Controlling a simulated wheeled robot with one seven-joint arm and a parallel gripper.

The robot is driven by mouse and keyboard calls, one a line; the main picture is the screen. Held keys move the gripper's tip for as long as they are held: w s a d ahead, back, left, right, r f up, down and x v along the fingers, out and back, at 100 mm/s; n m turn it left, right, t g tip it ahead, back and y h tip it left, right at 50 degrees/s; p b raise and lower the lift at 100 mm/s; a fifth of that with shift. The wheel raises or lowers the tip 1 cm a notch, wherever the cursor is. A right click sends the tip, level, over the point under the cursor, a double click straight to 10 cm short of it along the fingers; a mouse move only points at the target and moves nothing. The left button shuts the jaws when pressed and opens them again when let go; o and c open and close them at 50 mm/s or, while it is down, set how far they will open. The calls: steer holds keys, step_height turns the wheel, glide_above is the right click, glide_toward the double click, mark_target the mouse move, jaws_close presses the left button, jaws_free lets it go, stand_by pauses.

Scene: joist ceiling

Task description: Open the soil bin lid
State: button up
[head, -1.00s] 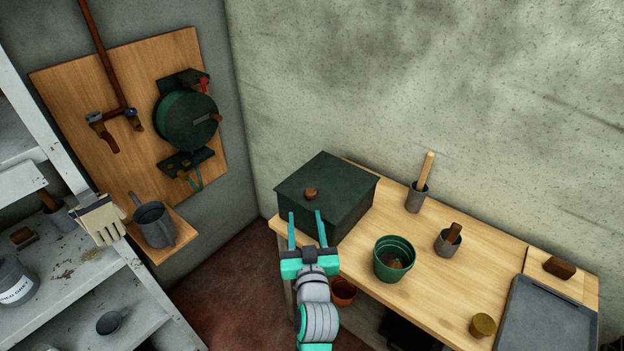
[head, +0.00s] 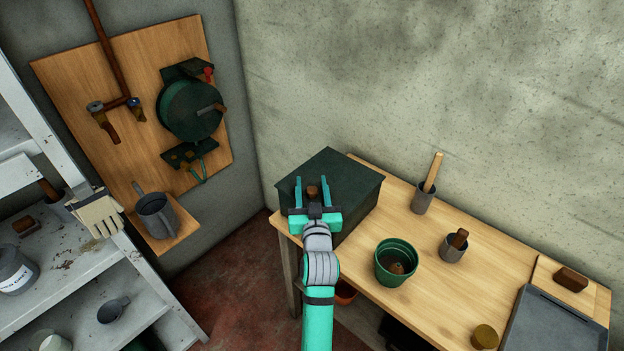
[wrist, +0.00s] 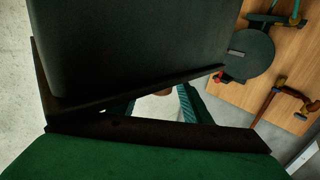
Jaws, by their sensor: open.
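The soil bin (head: 352,205) is a dark green box at the left end of the wooden bench in the head view. Its lid (head: 335,165) lies flat and closed, with a small brown knob (head: 312,191) on top. My gripper (head: 311,181) is open over the near left part of the lid. In the head view its teal fingers lie on either side of the knob, with gaps between. Depth is hard to judge. Large dark and green surfaces block much of the wrist view; a teal finger (wrist: 187,105) shows between them. The bin's near side is partly hidden by my gripper.
A green pot (head: 396,262), a grey cup with a wooden handle (head: 423,200) and another grey cup (head: 453,247) stand right of the bin. A watering can (head: 157,215) sits on a small wall shelf at left. The wall is close behind the bin.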

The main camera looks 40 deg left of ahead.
steer(key=shift+x, duration=1.3)
jaws_close()
steer(key=shift+r, duration=0.1)
